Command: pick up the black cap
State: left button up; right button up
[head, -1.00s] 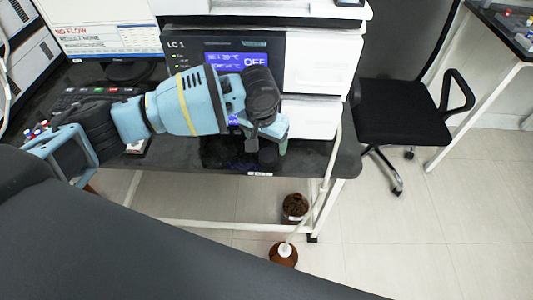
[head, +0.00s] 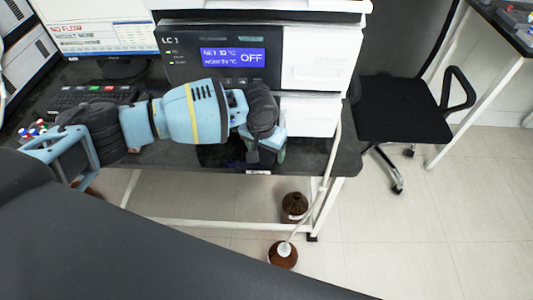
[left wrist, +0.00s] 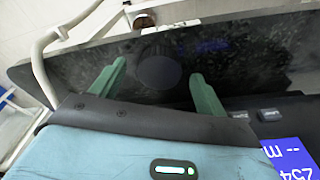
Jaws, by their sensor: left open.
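The black cap (left wrist: 159,66) shows in the left wrist view as a dark round shape on the dark bench top (left wrist: 235,62). My left gripper (left wrist: 158,76) is open, with one green finger to each side of the cap; I cannot tell whether either touches it. In the head view, my left gripper (head: 268,153) points down over the bench near its front edge, before the LC unit. There the wrist mostly hides the cap. My right gripper is not in view.
The LC unit (head: 315,62) with a lit display stands behind the gripper. A keyboard (head: 90,94) and monitor (head: 100,28) are at the left. Brown bottles (head: 294,206) stand on the floor below, with a white tube (head: 334,150) running down. A black chair (head: 400,110) is at the right.

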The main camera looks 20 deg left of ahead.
pick_arm(q)
jog(key=shift+w+f, duration=0.1)
jog(key=shift+f, duration=0.55)
jog(key=c, duration=1.1)
jog(key=shift+r, duration=0.1)
jog(key=shift+c, duration=0.2)
jog(key=shift+r, duration=0.4)
jog(key=r, duration=0.3)
jog(key=shift+s+d, duration=0.25)
jog(key=shift+d, duration=0.05)
jog(key=s+d+r+p, duration=0.1)
jog(key=s+d, duration=0.9)
jog(key=s, duration=0.1)
jog(key=shift+d+p, duration=0.3)
jog(key=shift+d, duration=0.1)
